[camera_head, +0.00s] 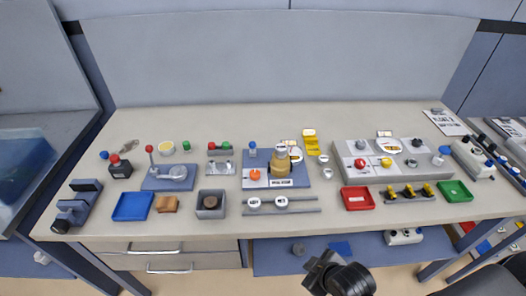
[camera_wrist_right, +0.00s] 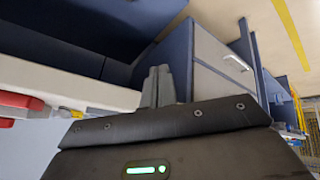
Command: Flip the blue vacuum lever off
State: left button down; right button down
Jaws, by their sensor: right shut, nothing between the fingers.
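A blue-topped knob or lever (camera_head: 445,150) stands at the right end of the grey control panel (camera_head: 345,153). Another small blue-topped part (camera_head: 252,146) stands at the back left of the blue fixture plate (camera_head: 248,165) in the table's middle. I cannot tell which is the vacuum lever, nor its on or off position. My right gripper shows in the right wrist view (camera_wrist_right: 158,86), its fingers shut together and empty, away from both blue parts. A black part of my arm shows at the bottom of the head view, below the table's front edge. My left gripper is not in view.
The beige table (camera_head: 230,120) carries a blue tray (camera_head: 132,207), a red tray (camera_head: 357,198), a green tray (camera_head: 455,191) and several small fixtures. Drawers (camera_head: 165,262) hang under its left part. The strip along the back of the table is mostly clear.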

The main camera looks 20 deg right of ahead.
jog(key=s+d+f+m+g, duration=0.1)
jog(key=s+f+m+g, duration=0.15)
jog(key=f, duration=0.75)
jog(key=s+d+f+m+g+b, duration=0.1)
jog(key=s+f, duration=0.3)
jog(key=f, duration=0.5)
jog(key=s+d+f+m+g, duration=0.1)
jog(key=s+f, duration=0.2)
jog(key=f, duration=0.7)
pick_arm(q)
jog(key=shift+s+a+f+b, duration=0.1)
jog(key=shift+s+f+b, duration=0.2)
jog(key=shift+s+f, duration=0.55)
pick_arm(e)
jog(key=s+d+f+g+h, duration=0.1)
jog(key=s+d+f, duration=0.1)
jog(key=s+f, duration=1.2)
jog(key=shift+s+d+f, duration=0.15)
jog(key=shift+s+f, duration=0.05)
jog(key=shift+s, duration=0.5)
